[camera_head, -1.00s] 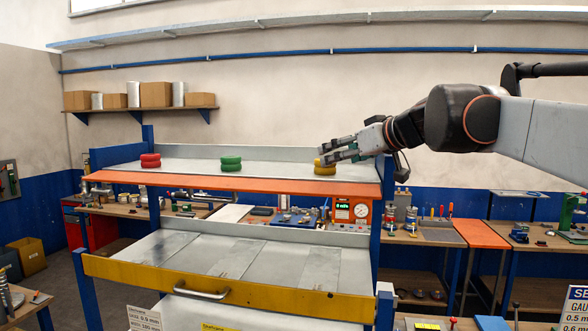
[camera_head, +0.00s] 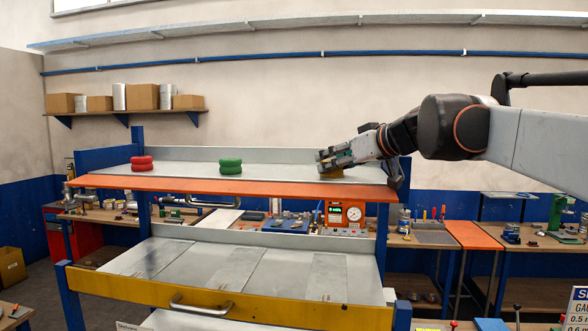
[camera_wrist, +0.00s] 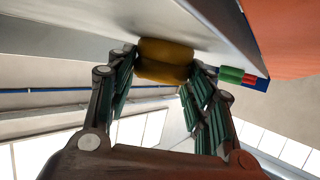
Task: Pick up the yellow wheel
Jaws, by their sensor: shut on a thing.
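The yellow wheel (camera_head: 331,172) is at the right end of the cart's top shelf, mostly hidden behind my gripper (camera_head: 328,164) in the head view. In the wrist view the yellow wheel (camera_wrist: 166,61) lies between the fingertips of my gripper (camera_wrist: 166,66), with one finger on each side. The gripper is shut on it. The wheel is at or close to the shelf surface; I cannot tell whether it is clear of it.
A red wheel (camera_head: 141,164) and a green wheel (camera_head: 230,166) stand on the same top shelf to the left. The shelf has an orange front edge (camera_head: 230,187) and a low back wall (camera_head: 270,155). A yellow-fronted drawer (camera_head: 230,303) is below.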

